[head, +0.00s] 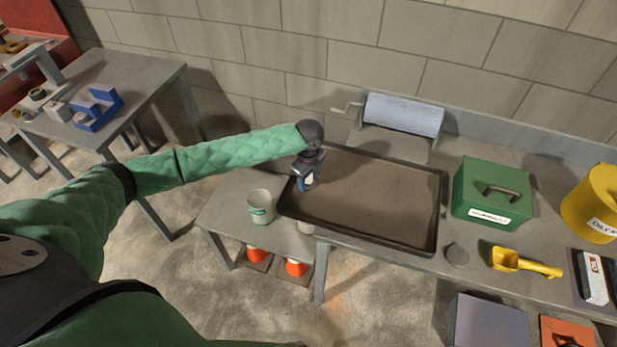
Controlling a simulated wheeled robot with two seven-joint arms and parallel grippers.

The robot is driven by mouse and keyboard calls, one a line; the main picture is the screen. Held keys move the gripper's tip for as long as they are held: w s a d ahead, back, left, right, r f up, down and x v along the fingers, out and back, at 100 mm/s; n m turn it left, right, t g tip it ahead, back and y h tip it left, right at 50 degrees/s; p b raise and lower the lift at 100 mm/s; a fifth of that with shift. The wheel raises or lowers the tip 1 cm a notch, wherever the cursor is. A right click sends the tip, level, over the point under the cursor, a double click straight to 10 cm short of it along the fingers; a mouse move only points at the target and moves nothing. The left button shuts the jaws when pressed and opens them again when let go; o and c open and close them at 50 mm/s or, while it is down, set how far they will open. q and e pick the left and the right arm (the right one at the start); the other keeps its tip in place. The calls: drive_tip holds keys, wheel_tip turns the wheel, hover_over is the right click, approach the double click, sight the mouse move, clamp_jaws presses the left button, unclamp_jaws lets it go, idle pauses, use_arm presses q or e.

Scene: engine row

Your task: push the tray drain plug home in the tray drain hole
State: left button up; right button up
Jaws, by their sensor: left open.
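The dark tray (400,205) lies flat on the grey bench, a wide shallow pan with a raised rim and a brown floor. My left gripper (305,184) points down at the tray's left end, just inside or over the rim. Its jaws are open. I cannot make out the drain plug or the drain hole; the gripper hides part of that end of the tray. Whether the fingers touch anything there is too small to tell. My right gripper is not in view.
A white bucket (260,206) stands left of the tray. A paper roll (402,114) on a crank holder is behind it. A green box (491,191), yellow scoop (525,263) and yellow can (594,202) are to the right. Orange cones (296,267) stand below.

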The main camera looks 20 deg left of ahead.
use_arm(q)
wheel_tip(320, 180, up, 6)
drive_tip(key=b, duration=0.3)
drive_tip(key=shift+r, duration=0.9)
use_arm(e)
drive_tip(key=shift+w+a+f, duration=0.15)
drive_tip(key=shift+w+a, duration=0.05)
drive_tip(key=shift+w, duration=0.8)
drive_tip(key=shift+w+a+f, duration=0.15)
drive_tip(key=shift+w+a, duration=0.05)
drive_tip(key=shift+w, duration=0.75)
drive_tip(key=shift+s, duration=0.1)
